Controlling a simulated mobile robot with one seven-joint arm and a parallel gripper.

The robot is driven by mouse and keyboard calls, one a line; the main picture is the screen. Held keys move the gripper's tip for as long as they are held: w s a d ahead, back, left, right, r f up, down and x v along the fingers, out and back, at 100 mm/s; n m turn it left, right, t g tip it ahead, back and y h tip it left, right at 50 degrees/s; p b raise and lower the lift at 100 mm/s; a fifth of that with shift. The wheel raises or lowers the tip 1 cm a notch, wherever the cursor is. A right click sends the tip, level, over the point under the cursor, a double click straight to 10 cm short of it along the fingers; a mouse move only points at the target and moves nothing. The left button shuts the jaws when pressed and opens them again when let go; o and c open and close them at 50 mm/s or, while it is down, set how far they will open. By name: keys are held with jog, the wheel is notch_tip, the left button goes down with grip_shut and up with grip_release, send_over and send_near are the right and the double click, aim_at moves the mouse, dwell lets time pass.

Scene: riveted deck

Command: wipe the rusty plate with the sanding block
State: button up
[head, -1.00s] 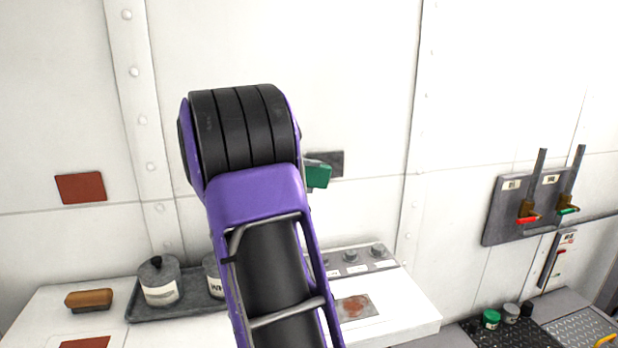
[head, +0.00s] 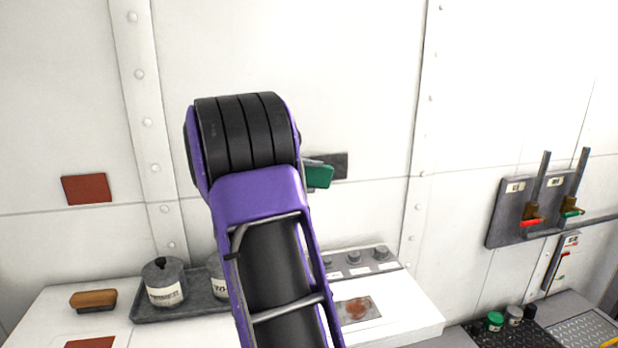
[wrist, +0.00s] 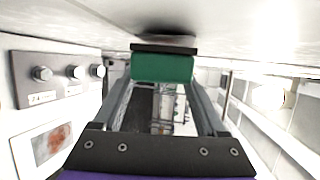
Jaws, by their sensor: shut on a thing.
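My gripper is mostly hidden behind my purple arm in the head view. In the wrist view its fingers (wrist: 163,100) are shut on a green block with a dark face, which I take as the sanding block (wrist: 162,67). The block also shows in the head view (head: 319,177), held high in front of the white wall. It is close to the wall; I cannot tell if it touches. The rusty plate (head: 357,309), pale with a red-brown stain, lies flat on the white counter, below and apart from the block. It is at the left of the wrist view (wrist: 29,153).
A grey panel with knobs (head: 359,260) stands behind the plate. A wooden-backed brush (head: 93,299) and a dark tray (head: 146,313) with lidded pots (head: 165,285) are at left. Levers (head: 540,190) are at right.

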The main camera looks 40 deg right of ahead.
aim_at(322, 188)
jog(key=shift+w+d+p, duration=0.35)
jog(key=shift+w+d, duration=0.05)
jog(key=shift+w, duration=0.3)
jog(key=shift+s+d, duration=0.5)
jog(key=shift+d, duration=0.4)
jog(key=shift+s+d, duration=0.5)
jog(key=shift+d, duration=0.35)
jog(key=shift+w, duration=0.1)
jog(key=shift+a, duration=0.1)
jog(key=shift+w+a+r, duration=0.1)
jog(key=shift+w+a, duration=0.5)
jog(key=shift+a, duration=0.25)
jog(key=shift+w+a, duration=0.55)
jog(key=shift+a, duration=0.3)
